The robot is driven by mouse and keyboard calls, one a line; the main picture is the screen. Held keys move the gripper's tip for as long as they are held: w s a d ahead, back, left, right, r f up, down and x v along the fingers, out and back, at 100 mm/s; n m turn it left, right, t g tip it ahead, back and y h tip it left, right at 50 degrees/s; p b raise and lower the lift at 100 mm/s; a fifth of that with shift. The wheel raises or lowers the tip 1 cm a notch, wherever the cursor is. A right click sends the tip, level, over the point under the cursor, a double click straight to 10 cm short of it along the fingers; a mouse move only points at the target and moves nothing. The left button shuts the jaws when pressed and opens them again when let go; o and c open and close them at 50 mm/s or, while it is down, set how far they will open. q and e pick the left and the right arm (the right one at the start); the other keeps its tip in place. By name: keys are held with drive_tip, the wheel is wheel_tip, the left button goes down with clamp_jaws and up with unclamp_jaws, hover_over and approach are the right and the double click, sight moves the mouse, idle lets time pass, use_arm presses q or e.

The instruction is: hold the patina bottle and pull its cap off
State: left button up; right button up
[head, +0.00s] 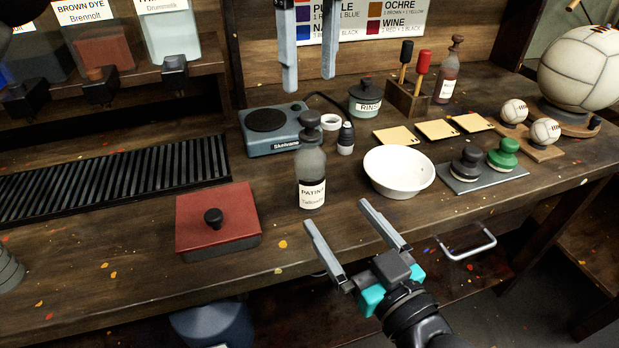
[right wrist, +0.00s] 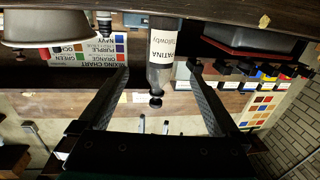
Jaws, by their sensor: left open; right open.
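The patina bottle (head: 311,172) stands upright on the workbench, a grey translucent bottle with a white label. Its dark round cap (head: 311,120) is on top. In the right wrist view the bottle (right wrist: 161,50) appears upside down between the fingers, farther off, with its cap (right wrist: 156,102) pointing down the picture. My right gripper (head: 335,212) is open and empty, at the bench's front edge just in front of the bottle, not touching it. My left gripper (head: 308,82) is open and empty, its fingers hanging down above and behind the bottle; its upper part is out of view.
A red-lidded box (head: 217,210) is left of the bottle and a white bowl (head: 399,172) right of it. A hot plate (head: 272,128), a small dropper bottle (head: 346,138) and a rinse pot (head: 365,97) stand behind. A drawer handle (head: 468,246) juts from the bench front.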

sight(317, 188)
drive_tip(key=x, duration=1.1)
drive_tip(key=shift+w+a, duration=0.15)
drive_tip(key=shift+c, duration=0.4)
clamp_jaws()
idle(0.5)
